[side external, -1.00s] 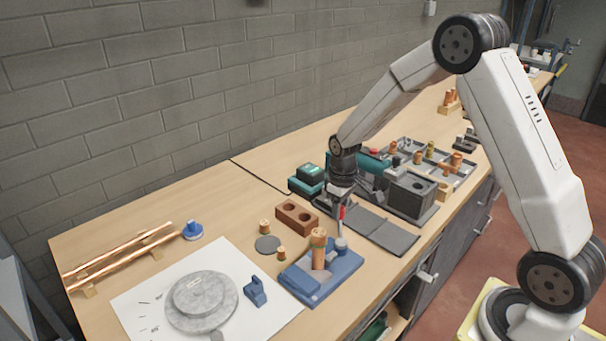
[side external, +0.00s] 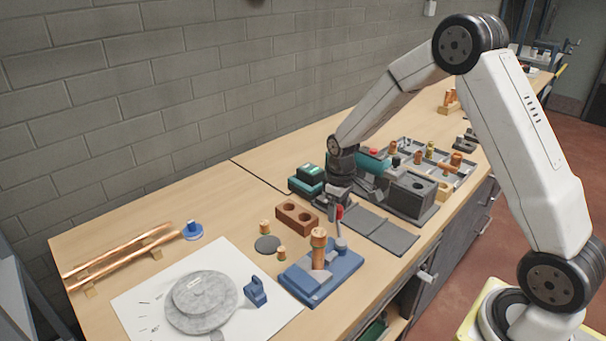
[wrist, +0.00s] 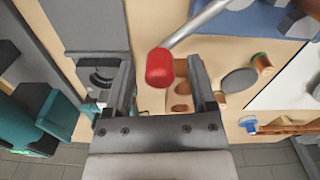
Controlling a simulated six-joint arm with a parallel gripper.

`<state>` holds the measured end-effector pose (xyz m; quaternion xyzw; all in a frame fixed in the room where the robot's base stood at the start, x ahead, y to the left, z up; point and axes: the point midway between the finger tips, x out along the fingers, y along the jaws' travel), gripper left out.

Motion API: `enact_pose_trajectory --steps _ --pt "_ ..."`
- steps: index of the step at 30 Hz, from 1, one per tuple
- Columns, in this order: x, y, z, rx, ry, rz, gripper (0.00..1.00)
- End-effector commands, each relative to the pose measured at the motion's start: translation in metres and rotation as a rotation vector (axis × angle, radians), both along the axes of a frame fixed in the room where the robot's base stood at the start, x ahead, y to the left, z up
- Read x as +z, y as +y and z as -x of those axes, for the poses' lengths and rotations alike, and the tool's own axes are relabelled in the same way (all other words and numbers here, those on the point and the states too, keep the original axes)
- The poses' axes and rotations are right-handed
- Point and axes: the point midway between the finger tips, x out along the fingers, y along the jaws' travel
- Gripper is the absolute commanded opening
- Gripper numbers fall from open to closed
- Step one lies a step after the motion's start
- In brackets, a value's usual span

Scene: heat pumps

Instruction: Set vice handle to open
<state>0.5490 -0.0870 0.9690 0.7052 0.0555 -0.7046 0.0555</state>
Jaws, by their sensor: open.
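The vice (side external: 322,272) is a blue block with a flat base near the bench's front edge, holding an upright copper fitting (side external: 318,246). Its handle is a thin grey rod (wrist: 195,22) ending in a red knob (wrist: 158,68). In the side external view the rod stands up from the vice, with the red knob (side external: 340,212) at its top. My gripper (side external: 337,208) is at the knob, pointing down. In the wrist view my gripper (wrist: 161,62) is open, and the knob appears between its fingers, with gaps on both sides. Contact cannot be seen.
A brown block with holes (side external: 297,217) stands left of my gripper. Grey flat plates (side external: 388,234) and a dark grey box (side external: 412,193) lie to the right. A teal device (side external: 307,178) is behind. A white sheet with a round grey dial (side external: 200,300) is at the front left.

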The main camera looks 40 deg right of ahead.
Motion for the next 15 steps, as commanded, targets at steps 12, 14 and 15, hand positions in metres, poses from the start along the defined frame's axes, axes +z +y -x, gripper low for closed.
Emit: enact_pose_trajectory --steps 12,14,15 --pt "0.029 0.000 0.000 0.000 -0.003 0.001 0.72" --pt "0.037 0.000 -0.001 0.000 -0.003 0.001 0.72" --pt "0.043 0.000 -0.001 0.000 -0.004 0.000 0.72"
